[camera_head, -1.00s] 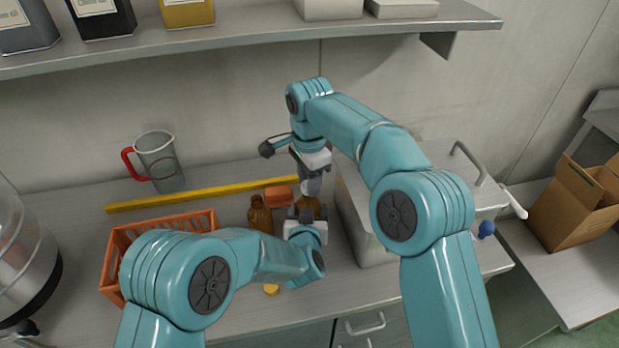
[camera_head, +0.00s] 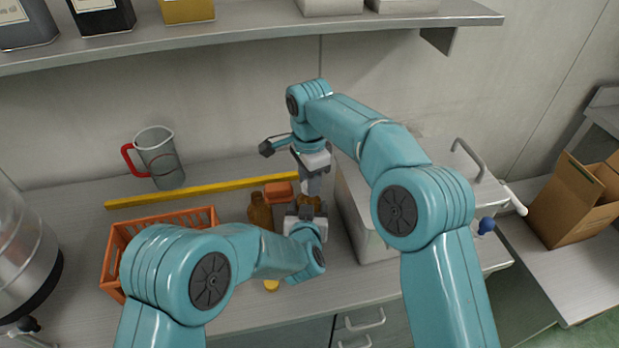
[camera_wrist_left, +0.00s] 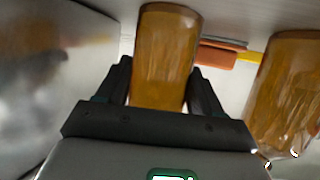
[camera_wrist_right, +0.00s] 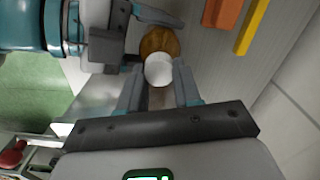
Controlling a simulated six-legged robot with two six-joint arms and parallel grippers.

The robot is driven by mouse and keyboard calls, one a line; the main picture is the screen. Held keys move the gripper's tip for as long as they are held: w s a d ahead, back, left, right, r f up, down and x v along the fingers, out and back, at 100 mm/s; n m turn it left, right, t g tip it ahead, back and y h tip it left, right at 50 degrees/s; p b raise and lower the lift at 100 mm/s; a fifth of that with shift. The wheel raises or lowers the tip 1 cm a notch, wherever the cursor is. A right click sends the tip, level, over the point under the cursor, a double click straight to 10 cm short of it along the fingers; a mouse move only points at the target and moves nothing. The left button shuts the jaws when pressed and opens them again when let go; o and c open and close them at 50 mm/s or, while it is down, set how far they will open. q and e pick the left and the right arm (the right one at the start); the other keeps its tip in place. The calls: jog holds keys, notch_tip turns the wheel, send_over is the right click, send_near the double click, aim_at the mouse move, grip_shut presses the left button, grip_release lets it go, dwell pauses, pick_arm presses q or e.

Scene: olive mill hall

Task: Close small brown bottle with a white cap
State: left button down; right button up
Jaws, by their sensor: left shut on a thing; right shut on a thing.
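A small brown bottle (camera_head: 309,202) stands on the bench, mostly hidden by my grippers in the head view. My left gripper (camera_head: 305,217) is shut around its side; the left wrist view shows the bottle (camera_wrist_left: 165,60) between the fingers. My right gripper (camera_head: 312,188) points down above the bottle and is shut on a white cap (camera_wrist_right: 158,70). In the right wrist view the cap overlaps the bottle's brown top (camera_wrist_right: 160,42). I cannot tell whether the cap sits fully on the neck.
A second brown bottle (camera_head: 261,212) stands just left of the held one. An orange block (camera_head: 278,191) and yellow bar (camera_head: 200,192) lie behind. An orange basket (camera_head: 112,262) and jug (camera_head: 160,160) are left, a metal box (camera_head: 372,240) right. A yellow object (camera_head: 271,285) lies in front.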

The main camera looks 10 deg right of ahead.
jog(key=m, duration=0.6)
jog(key=shift+s+m, duration=0.1)
jog(key=shift+m, duration=0.3)
jog(key=m, duration=0.6)
jog(key=o, duration=1)
jog(key=shift+s, duration=0.1)
jog(key=shift+r, duration=2.25)
jog(key=shift+c, duration=0.2)
